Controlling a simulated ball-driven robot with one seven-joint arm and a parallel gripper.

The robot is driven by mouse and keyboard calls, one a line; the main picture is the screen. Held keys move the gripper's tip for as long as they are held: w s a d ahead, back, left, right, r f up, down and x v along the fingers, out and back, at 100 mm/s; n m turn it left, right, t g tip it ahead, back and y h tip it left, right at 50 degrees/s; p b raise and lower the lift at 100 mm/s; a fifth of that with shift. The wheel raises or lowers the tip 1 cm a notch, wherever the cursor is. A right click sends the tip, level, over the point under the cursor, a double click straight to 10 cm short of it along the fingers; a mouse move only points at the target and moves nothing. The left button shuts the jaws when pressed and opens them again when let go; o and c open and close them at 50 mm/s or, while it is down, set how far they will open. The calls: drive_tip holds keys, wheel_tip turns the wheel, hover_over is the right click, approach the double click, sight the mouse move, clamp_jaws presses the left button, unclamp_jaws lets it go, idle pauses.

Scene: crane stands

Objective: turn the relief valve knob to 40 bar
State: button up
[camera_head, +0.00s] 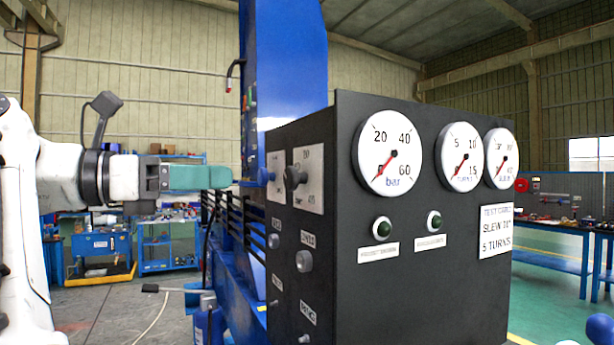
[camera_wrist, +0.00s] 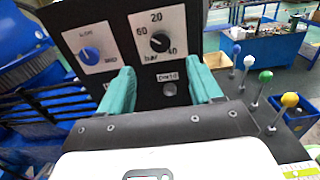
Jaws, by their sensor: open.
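The black relief knob (camera_wrist: 160,42) sits on a white plate marked 20, 40, 60 and bar. Its pointer direction is too small to read surely. In the head view, this knob (camera_head: 295,177) projects from the left side of the black cabinet (camera_head: 345,240). My gripper (camera_wrist: 162,64) is open, with its teal fingers apart below the knob in the wrist view and nothing between them. In the head view, my gripper (camera_head: 232,177) points at the cabinet's side, short of the knobs. The bar gauge (camera_head: 387,152) needle points low left, near zero.
A blue knob (camera_wrist: 89,54) on a second plate stands close left of the black one. Smaller round fittings (camera_head: 304,261) lie lower on that side. A blue column (camera_head: 285,65) rises behind. Levers with coloured balls (camera_wrist: 265,76) stand to the right in the wrist view.

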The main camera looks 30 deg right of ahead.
sight(287, 177)
drive_tip(key=d+p, duration=0.1)
drive_tip(key=d, duration=1)
drive_tip(key=shift+a, duration=0.1)
drive_tip(key=c, duration=1)
